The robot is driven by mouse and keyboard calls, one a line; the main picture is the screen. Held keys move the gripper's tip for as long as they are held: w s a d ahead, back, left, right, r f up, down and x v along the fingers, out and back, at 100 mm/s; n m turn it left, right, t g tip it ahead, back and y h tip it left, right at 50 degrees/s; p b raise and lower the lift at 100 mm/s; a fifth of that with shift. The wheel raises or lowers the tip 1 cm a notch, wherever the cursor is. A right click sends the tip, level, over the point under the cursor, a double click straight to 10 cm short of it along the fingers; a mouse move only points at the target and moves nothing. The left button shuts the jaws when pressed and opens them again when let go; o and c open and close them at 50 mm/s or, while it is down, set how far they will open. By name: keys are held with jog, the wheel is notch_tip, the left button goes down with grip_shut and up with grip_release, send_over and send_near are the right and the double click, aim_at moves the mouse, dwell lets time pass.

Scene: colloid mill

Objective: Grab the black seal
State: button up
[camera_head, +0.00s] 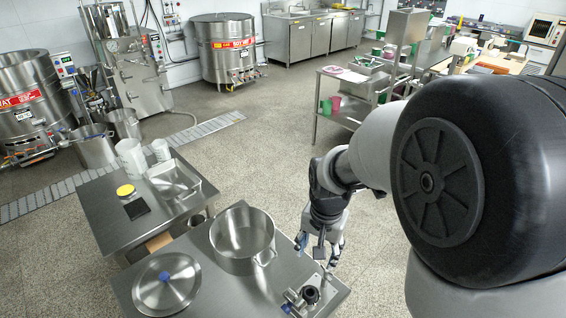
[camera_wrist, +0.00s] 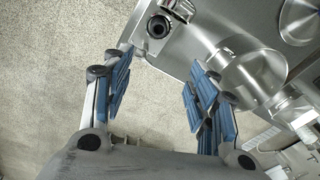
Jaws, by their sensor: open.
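A round black ring, which looks like the black seal (camera_head: 311,294), sits on a small metal fitting at the front corner of the steel table (camera_head: 215,285). In the wrist view the seal (camera_wrist: 158,27) shows at the top, just beyond my fingertips and roughly centred between them. My gripper (camera_head: 319,250) hangs pointing down above the table's right edge, behind the seal in the head view. In the wrist view my gripper (camera_wrist: 160,75) has its two blue-padded fingers wide apart, with only floor and table edge between them. It is open and empty, apart from the seal.
A large steel pot (camera_head: 242,240) and a lid with a blue knob (camera_head: 166,284) stand left of the seal. A metal block (camera_wrist: 178,10) adjoins the seal in the wrist view. A second table (camera_head: 150,215) holds containers. Floor right of the table is clear.

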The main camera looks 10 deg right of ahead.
jog(key=m+g+p, duration=0.1)
jog(key=m+p, duration=0.1)
send_near(309, 293)
jog(key=f+b, duration=0.1)
jog(key=b, duration=0.1)
jog(key=f+b, duration=0.2)
jog(key=shift+w+f, duration=0.1)
jog(key=shift+w, duration=0.15)
jog(key=shift+s+d+f+b, duration=0.1)
jog(key=shift+f+b, duration=1.2)
jog(key=shift+f, duration=1.7)
jog(key=shift+r, duration=0.1)
jog(key=c, duration=1)
